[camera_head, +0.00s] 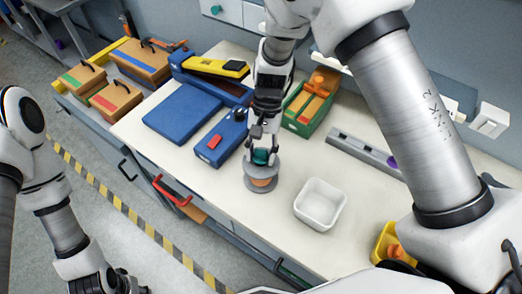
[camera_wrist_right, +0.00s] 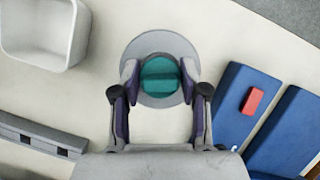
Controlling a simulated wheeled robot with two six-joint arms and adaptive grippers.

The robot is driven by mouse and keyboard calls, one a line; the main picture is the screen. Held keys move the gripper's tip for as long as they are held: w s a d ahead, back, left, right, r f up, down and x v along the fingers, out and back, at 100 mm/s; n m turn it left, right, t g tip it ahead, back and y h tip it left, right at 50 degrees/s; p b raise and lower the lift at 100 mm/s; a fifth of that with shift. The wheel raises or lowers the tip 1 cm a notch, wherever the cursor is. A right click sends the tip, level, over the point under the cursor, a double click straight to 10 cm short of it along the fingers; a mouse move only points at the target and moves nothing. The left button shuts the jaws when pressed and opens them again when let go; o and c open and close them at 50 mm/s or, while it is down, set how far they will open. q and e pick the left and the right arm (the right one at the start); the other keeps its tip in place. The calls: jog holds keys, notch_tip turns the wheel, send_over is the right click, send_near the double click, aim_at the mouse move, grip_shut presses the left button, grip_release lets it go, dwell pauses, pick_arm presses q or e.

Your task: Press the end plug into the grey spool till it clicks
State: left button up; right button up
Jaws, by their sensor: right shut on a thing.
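The grey spool (camera_head: 250,186) stands upright on the bench, with an orange core showing between its flanges. In the right wrist view its grey flange (camera_wrist_right: 158,42) shows around and beyond the plug. The teal end plug (camera_head: 260,157) is between the fingers of my right gripper (camera_head: 261,150), directly over the spool. The plug also shows in the right wrist view (camera_wrist_right: 160,76), with a finger at each side. I cannot tell whether the plug is seated or slightly above the spool. My left gripper (camera_head: 125,284) is at the bottom left, away from the bench, its jaws unclear.
A white square bin (camera_head: 320,204) stands right of the spool. A blue case with a red block (camera_head: 215,142) lies to the left. A green box with orange parts (camera_head: 309,104) and a grey rail (camera_head: 362,151) are behind. Bare bench lies in front of the spool.

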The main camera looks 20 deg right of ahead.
jog(key=shift+f, duration=0.1)
jog(key=shift+f+b, duration=0.3)
jog(key=shift+f, duration=0.15)
jog(key=shift+r, duration=0.15)
jog(key=shift+r+p, duration=0.15)
jog(key=shift+p, duration=0.35)
jog(key=shift+p, duration=0.3)
